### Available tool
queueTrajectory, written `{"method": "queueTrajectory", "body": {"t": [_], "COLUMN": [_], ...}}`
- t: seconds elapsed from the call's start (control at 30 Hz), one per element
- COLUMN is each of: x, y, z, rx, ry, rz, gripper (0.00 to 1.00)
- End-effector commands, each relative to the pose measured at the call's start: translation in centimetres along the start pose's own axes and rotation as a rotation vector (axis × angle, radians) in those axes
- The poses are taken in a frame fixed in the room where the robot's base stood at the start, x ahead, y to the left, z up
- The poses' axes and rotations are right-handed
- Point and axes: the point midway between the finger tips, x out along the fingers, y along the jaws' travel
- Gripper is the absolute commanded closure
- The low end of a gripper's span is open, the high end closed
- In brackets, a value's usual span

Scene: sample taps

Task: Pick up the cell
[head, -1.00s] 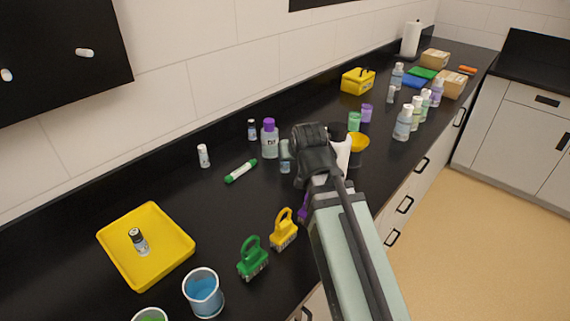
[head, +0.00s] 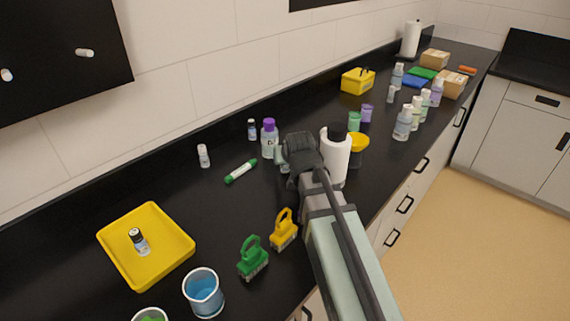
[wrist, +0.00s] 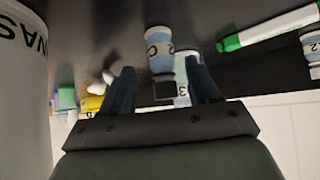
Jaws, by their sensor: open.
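No label that I can read says "cell", so I cannot be sure which thing it is. In the wrist view a small vial (wrist: 158,48) with a pale blue label marked like a "C" and a dark cap is in line with the gap between my fingers. My gripper (wrist: 164,82) is open, a finger on each side of that gap; I cannot tell if it touches the vial. A pale bottle marked like a "3" (wrist: 183,68) is close behind, partly hidden. In the head view my gripper (head: 287,160) hides most of this spot.
A large white bottle (head: 336,158) stands close beside my gripper. A purple-capped bottle (head: 269,142) and a green marker (head: 241,171) are to the left. A yellow tray (head: 165,262) holds a vial.

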Motion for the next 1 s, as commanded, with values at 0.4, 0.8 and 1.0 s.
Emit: {"method": "queueTrajectory", "body": {"t": [0.4, 0.8, 1.0], "x": [3.8, 3.8, 3.7], "y": [-0.4, -0.4, -0.4], "z": [-0.2, -0.2, -0.2], "rx": [0.0, 0.0, 0.0], "ry": [0.0, 0.0, 0.0], "rz": [0.0, 0.0, 0.0], "gripper": [0.39, 0.64, 0.83]}}
